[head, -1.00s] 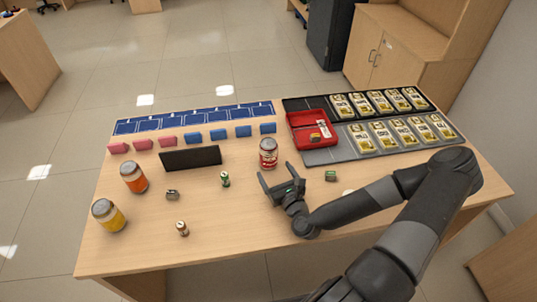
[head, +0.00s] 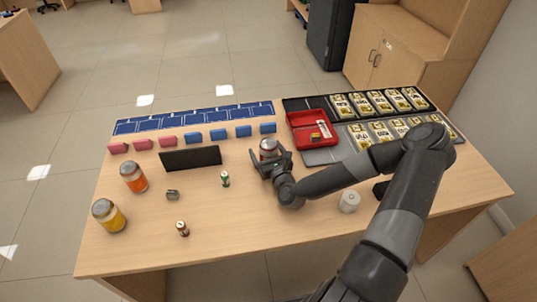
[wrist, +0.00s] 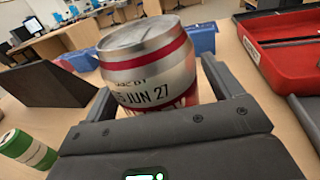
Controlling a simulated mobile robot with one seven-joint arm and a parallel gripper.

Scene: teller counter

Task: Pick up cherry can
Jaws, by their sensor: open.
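The cherry can (head: 268,146), silver with red bands and a date print, stands upright on the counter. In the wrist view the can (wrist: 148,65) sits between the two fingers. My gripper (head: 270,161) is open, with one finger on each side of the can. In the wrist view my gripper (wrist: 158,95) hides the can's lower part. I cannot tell whether either finger touches it.
A red cash box (head: 306,120) is close at the right, with banknote trays (head: 327,157) beyond. A black panel (head: 190,158) stands to the left. A white roll (head: 349,202) is near my arm.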

